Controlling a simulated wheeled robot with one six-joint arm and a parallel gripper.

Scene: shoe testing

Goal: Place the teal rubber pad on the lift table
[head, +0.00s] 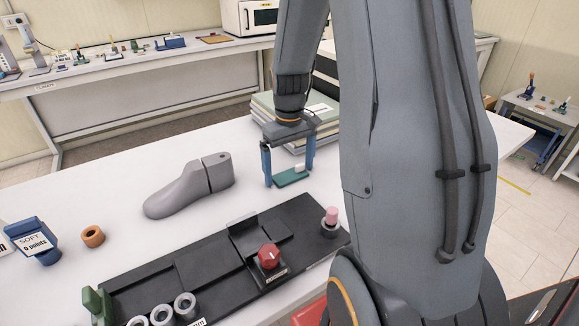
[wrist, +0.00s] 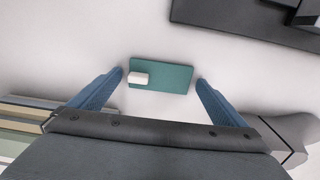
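The teal rubber pad (head: 287,180) lies flat on the white table in the head view, with a small white block on it. In the wrist view the teal pad (wrist: 172,77) lies between my fingertips, and the white block (wrist: 138,78) sits near its left end. My gripper (head: 288,177) is open and points down, one finger beyond each short end of the pad. In the wrist view my gripper (wrist: 160,77) shows a small gap at each end. I cannot clearly identify the lift table; a blue frame (head: 547,148) at the far right is partly hidden.
A grey shoe last (head: 180,190) lies left of my gripper. A black fixture (head: 215,262) with a red knob (head: 269,256) and grey rings is in front. Stacked sheets (head: 262,108) lie behind my gripper. A copper ring (head: 93,236) and blue stand (head: 35,240) are at left.

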